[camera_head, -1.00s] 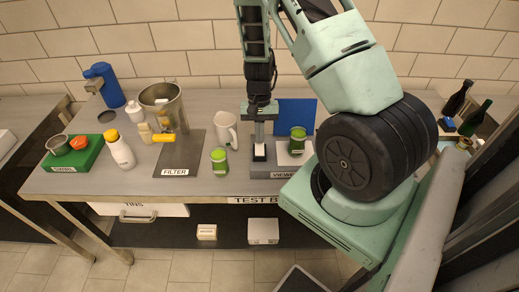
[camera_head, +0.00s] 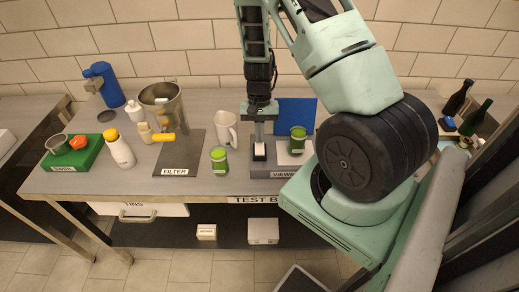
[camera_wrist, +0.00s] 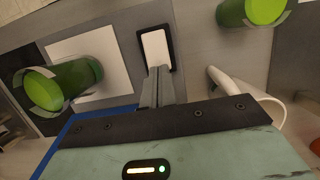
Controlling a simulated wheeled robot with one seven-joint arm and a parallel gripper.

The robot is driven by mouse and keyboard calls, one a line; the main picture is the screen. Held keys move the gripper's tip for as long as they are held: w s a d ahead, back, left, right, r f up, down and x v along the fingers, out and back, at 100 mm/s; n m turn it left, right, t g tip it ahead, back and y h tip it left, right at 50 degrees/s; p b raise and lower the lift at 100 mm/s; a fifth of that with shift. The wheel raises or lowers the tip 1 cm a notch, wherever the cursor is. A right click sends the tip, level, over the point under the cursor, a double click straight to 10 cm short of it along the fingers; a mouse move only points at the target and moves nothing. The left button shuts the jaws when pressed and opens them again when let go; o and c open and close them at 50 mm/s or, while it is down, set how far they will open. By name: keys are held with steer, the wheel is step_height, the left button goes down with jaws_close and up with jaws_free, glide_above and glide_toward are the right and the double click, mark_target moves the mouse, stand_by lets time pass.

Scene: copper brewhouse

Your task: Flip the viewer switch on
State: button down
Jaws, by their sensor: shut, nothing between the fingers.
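The viewer (camera_head: 268,174) is a grey base on the bench with a blue back panel (camera_head: 295,115) and a pale square plate. A green-lidded jar (camera_head: 298,141) stands on the plate; it also shows in the wrist view (camera_wrist: 62,84). The viewer switch is a white rocker in a dark frame (camera_wrist: 155,46), left of centre at the top in the wrist view. My gripper (camera_head: 260,143) is shut and empty, pointing down at the switch. In the wrist view its fingertips (camera_wrist: 158,72) overlap the rocker's near end; I cannot tell whether they touch it.
A second green jar (camera_head: 219,160) and a white mug (camera_head: 226,129) stand close left of the viewer. The filter mat (camera_head: 180,155) with a metal jug lies farther left. Dark bottles (camera_head: 475,116) stand at the far right.

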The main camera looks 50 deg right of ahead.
steer(key=shift+f, duration=0.2)
stand_by(0.3)
steer(key=s+a+p+v, duration=0.1)
steer(key=p+v, duration=0.3)
steer(key=v, duration=0.2)
steer(key=shift+r, duration=0.1)
stand_by(0.3)
steer(key=b+v, duration=0.3)
steer(key=v, duration=1.4)
steer(key=shift+r, duration=0.2)
steer(key=shift+w+d, duration=0.1)
